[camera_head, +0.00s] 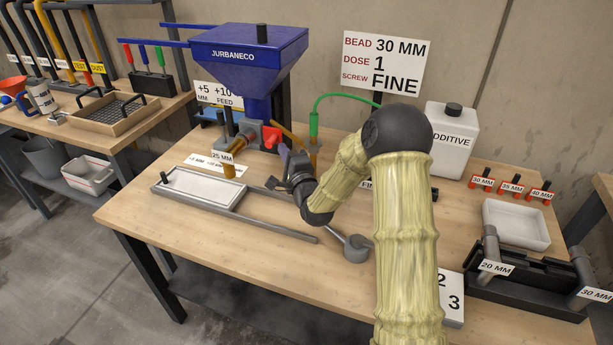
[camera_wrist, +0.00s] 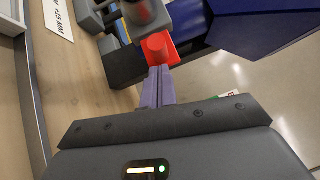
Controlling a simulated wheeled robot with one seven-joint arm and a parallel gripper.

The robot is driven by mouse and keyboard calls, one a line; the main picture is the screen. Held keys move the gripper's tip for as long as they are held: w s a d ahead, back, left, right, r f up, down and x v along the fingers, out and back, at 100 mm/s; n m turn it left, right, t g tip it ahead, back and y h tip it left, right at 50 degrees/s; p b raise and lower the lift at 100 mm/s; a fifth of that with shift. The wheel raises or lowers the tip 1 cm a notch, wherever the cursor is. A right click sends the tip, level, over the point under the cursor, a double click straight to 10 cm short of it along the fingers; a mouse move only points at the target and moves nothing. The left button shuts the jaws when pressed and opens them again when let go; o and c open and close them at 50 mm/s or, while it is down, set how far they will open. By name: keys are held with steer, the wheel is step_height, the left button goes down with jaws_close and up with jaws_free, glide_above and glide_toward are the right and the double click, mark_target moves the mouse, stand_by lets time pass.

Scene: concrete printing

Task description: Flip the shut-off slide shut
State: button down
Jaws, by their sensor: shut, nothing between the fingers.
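A red part (camera_head: 271,136), which looks like the shut-off slide, sits at the base of the blue JURBANECO hopper (camera_head: 250,60), beside the grey and copper outlet. In the wrist view the red part (camera_wrist: 158,47) has a round knob and lies just past my fingertips. My gripper (camera_head: 283,152) is shut and empty, with its purple fingers pressed together; they also show in the wrist view (camera_wrist: 158,75). The fingertips are at or very near the red part, but I cannot tell whether they touch. Whether the slide is open or shut is unclear.
A green hose (camera_head: 335,97) arches behind my arm. A 25 MM nozzle (camera_head: 229,170) is at the outlet, above a grey tray (camera_head: 205,188). A ladle (camera_head: 355,247) lies at the front. A white ADDITIVE jug (camera_head: 452,135) stands at right.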

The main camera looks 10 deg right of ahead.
steer(key=d+v, duration=0.2)
steer(key=v, duration=1)
steer(key=shift+w+f, duration=0.15)
steer(key=shift+w, duration=0.15)
